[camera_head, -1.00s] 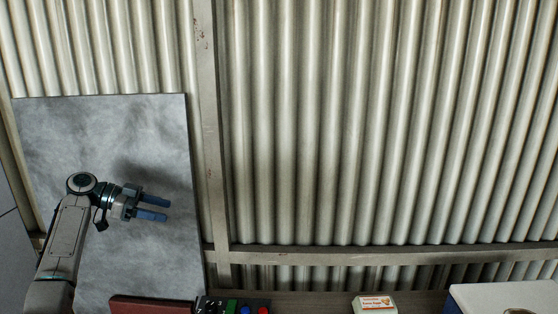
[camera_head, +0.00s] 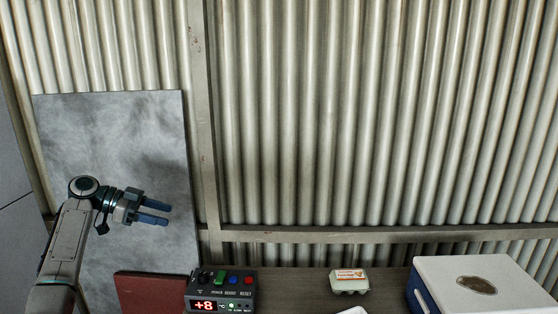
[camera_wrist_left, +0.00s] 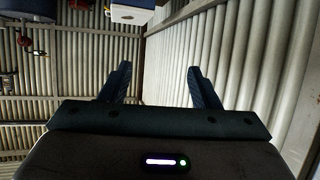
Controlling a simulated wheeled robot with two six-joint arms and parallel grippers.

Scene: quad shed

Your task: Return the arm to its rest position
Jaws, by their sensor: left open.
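My left gripper (camera_head: 156,212) is raised at the left of the head view, in front of a grey mottled board. Its two blue fingers point right and are apart with nothing between them. In the left wrist view the fingers of the left gripper (camera_wrist_left: 158,85) are also spread and empty. My left arm comes up from the lower left corner of the head view. My right gripper does not show in either view.
A grey board (camera_head: 110,125) leans on the corrugated wall (camera_head: 320,120). Below are a dark red object (camera_head: 150,292), a control box (camera_head: 222,291) reading +8, an egg carton (camera_head: 349,280) and a white-lidded blue box (camera_head: 475,285). The air right of the gripper is clear.

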